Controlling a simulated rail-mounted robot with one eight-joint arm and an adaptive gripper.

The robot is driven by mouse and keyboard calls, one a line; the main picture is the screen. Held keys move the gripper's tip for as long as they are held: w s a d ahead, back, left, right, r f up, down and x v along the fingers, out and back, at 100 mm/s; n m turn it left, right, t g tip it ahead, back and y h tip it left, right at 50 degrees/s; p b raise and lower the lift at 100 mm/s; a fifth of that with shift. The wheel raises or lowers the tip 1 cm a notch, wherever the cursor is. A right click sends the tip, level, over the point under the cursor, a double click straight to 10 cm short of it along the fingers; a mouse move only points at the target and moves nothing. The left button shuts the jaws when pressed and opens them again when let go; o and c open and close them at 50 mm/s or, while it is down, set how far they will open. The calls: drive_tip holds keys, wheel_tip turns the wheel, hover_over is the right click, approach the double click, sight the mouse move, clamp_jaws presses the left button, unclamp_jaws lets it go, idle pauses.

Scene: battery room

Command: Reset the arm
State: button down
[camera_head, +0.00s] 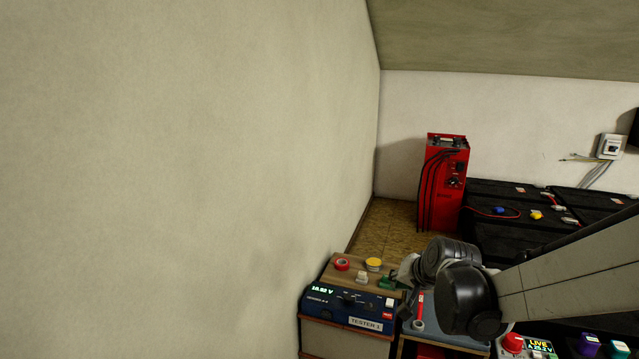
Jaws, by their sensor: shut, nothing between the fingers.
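My arm enters from the right edge and reaches left with its pale link and dark wrist joints. My gripper (407,269) shows only in part, small and grey, at the left end of the wrist. It is shut and empty, above the bench near the tester. The dark joints hide part of it, and its fingertips are hard to make out.
A blue tester (347,305) labelled "TESTER 1" stands below left of my gripper, with red tape (342,264) and yellow tape (374,264) behind it. A red charger unit (443,185) and black batteries (500,192) stand farther back. A bare wall (190,150) fills the left.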

drive_tip(key=s+r+n+h, duration=0.1)
drive_tip(key=s+r, duration=0.3)
drive_tip(key=s, duration=1)
drive_tip(key=s+r+n+g+h+p, duration=0.1)
drive_tip(key=s+r+n, duration=0.2)
drive_tip(key=s, duration=1.1)
drive_tip(key=shift+s+d+r, duration=0.25)
drive_tip(key=shift+s+r, duration=0.15)
drive_tip(key=shift+r, duration=0.45)
